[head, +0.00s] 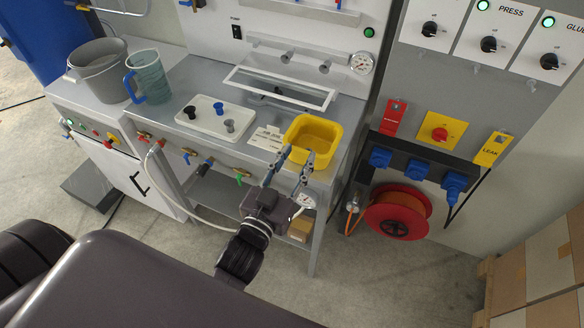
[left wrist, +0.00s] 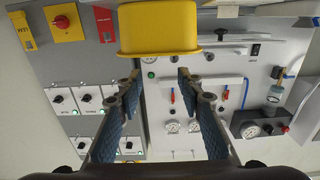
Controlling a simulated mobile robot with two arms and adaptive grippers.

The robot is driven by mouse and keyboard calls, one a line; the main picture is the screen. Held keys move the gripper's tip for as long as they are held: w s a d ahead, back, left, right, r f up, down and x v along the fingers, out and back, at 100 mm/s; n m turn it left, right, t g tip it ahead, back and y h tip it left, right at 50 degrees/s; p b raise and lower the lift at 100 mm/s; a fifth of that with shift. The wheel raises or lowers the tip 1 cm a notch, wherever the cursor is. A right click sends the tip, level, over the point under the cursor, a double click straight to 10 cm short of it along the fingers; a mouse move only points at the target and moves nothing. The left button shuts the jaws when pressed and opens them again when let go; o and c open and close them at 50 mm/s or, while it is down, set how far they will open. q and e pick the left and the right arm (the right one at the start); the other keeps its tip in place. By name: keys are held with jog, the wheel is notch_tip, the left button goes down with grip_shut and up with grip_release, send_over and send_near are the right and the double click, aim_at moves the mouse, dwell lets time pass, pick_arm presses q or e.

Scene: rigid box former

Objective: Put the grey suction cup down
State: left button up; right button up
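The grey suction cup (head: 229,126) stands on a white tray (head: 205,127) on the bench, beside a blue cup (head: 219,107) and a black cup (head: 190,112). My left gripper (head: 299,154) is at the bench's front edge, by the near side of the yellow bin (head: 331,134), to the right of the tray. In the left wrist view its fingers (left wrist: 158,78) are spread apart with nothing between them, and the yellow bin (left wrist: 160,30) shows beyond the tips. The grey cup does not show in that view. My right gripper is in neither view.
A grey bucket (head: 99,72) and a blue-handled jug (head: 150,78) stand at the left. A small label card (head: 266,138) lies between tray and bin. A white frame (head: 278,88) is behind. Valves and a hose line the bench front. A red reel (head: 397,211) hangs at right.

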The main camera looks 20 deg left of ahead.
pick_arm(q)
jog(key=shift+s, duration=1.3)
jog(key=s+d+f+g, duration=0.1)
jog(key=s+f+g, duration=0.25)
jog(key=f, duration=0.95)
jog(key=s+d+f+m+g, duration=0.15)
jog(key=s+f, duration=0.25)
jog(key=f, duration=0.8)
jog(key=s+f+g, duration=0.3)
jog(key=f+g, duration=0.1)
jog(key=f, duration=0.9)
jog(key=s+a+f+g, duration=0.4)
jog(key=s+f, duration=0.5)
jog(key=s, duration=0.5)
jog(key=s+a+f+g, duration=0.4)
jog(key=s+f, duration=0.6)
jog(key=s, duration=0.4)
jog(key=shift+a+f+y, duration=0.25)
jog(key=shift+a+y, duration=0.05)
